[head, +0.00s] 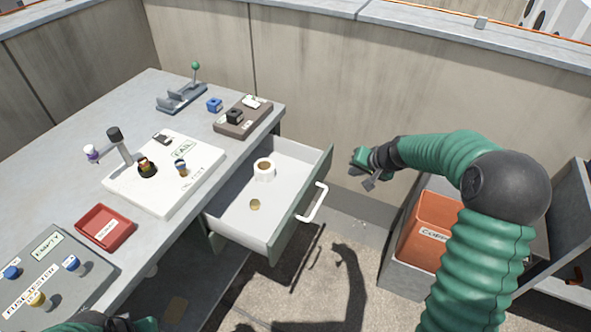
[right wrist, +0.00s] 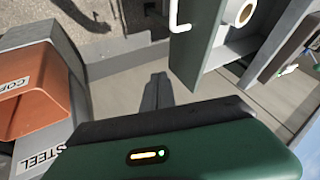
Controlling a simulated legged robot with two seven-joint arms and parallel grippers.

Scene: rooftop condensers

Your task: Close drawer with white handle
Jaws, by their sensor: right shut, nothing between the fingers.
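The drawer (head: 262,195) stands open, pulled out from the right end of the grey workbench. Its white handle (head: 313,203) is on the green front panel, and it also shows at the top of the right wrist view (right wrist: 177,18). A roll of tape (head: 264,169) and a small brass-coloured piece (head: 255,204) lie inside the drawer. My right gripper (head: 369,185) is shut and empty, to the right of the drawer front and apart from the handle. Its fingers (right wrist: 157,92) point towards the wall in the right wrist view. Only a small part of my left arm (head: 95,324) shows at the bottom left; its fingers are hidden.
The workbench (head: 150,90) holds a white board, a red tray (head: 104,227) and a fuse tester (head: 50,270). A concrete wall (head: 330,80) is behind. Open floor lies in front of the drawer.

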